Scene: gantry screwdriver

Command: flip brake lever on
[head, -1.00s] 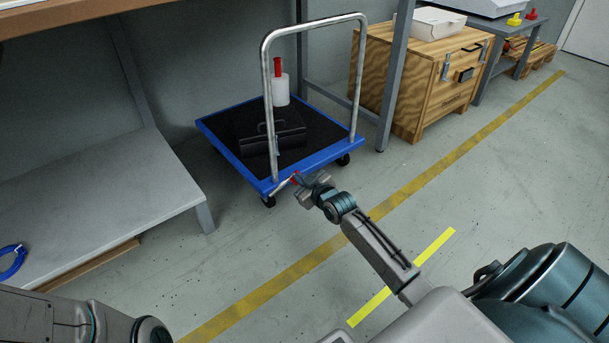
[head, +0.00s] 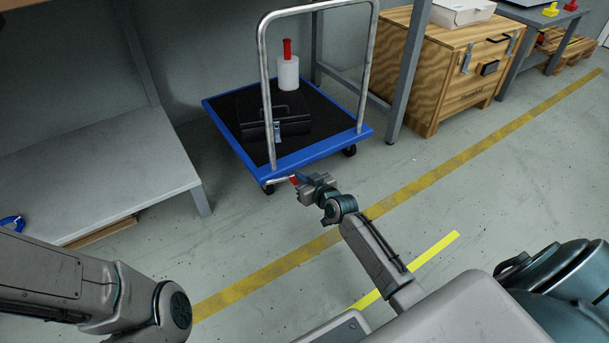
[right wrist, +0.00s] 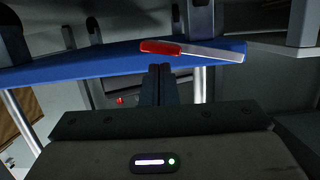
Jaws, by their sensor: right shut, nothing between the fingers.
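The brake lever (head: 293,180) has a red grip and a pale metal arm. It sits at the near edge of a blue-rimmed cart (head: 314,153). In the right wrist view the lever (right wrist: 160,47) lies across the blue edge, nearly level, red end to the left. My right gripper (head: 303,192) is shut and empty beside the red grip. In the right wrist view its fingertips (right wrist: 160,68) are just below the red grip; I cannot tell if they touch. My left gripper is out of view; only my left arm shows.
The cart carries a black toolbox (head: 262,112) and a white bottle (head: 288,73) with a red top, behind a metal push handle (head: 263,60). A grey shelf (head: 95,170) stands left, a wooden crate (head: 455,85) right. The floor in front is open.

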